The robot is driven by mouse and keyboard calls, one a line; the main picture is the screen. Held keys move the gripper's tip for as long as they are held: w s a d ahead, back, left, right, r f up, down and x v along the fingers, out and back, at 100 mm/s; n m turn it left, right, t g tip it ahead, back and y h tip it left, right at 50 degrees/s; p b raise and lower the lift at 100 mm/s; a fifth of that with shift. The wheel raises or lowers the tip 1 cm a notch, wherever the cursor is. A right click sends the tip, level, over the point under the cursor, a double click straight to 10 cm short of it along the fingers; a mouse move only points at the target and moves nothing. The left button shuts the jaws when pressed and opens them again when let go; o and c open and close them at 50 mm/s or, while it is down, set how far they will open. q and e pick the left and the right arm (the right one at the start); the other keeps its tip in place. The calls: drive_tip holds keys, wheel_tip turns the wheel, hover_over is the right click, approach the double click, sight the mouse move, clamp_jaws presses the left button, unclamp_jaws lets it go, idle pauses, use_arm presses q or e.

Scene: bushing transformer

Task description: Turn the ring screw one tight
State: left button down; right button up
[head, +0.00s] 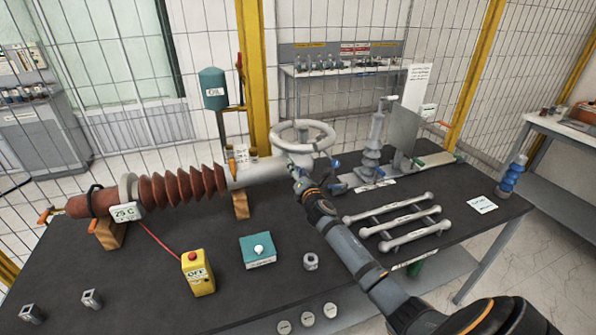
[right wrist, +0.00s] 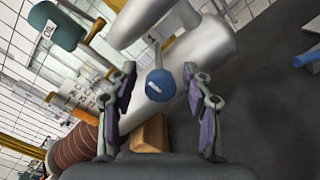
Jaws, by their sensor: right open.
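In the head view my right gripper (head: 297,177) is at the right end of the bushing, below the white ring (head: 303,135), and hides the screw there. The brown ribbed bushing body (head: 178,187) lies along the table. My left gripper is not in view.
Wooden blocks (head: 240,204) support the bushing. A yellow OFF box (head: 198,272), a teal box (head: 258,251) and a small metal nut (head: 311,262) stand in front. Grey bars (head: 409,233) lie to the right of my right arm. A teal canister (head: 213,88) stands behind.

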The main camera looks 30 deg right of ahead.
clamp_jaws()
